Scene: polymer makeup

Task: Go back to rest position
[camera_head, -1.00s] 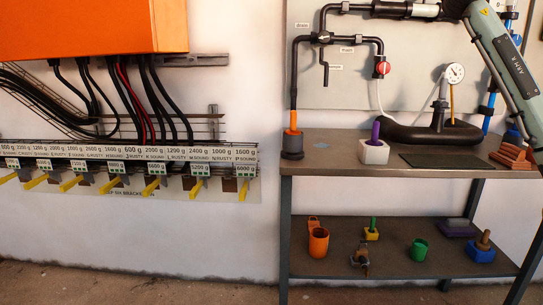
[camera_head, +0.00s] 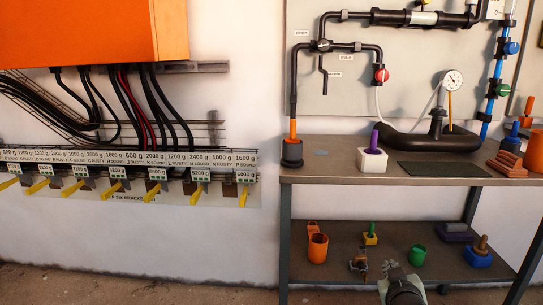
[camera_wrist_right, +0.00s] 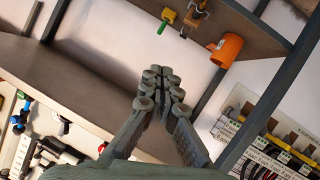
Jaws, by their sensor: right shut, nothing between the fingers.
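My right gripper (camera_head: 390,268) shows at the bottom of the head view, in front of the workbench's lower shelf. In the right wrist view, my right gripper (camera_wrist_right: 161,74) has its fingers together with nothing between them. It appears clear of the bench (camera_head: 380,141) and of the things on the shelf. My left gripper is not in view.
Yellow levers (camera_head: 117,191) line the left wall.

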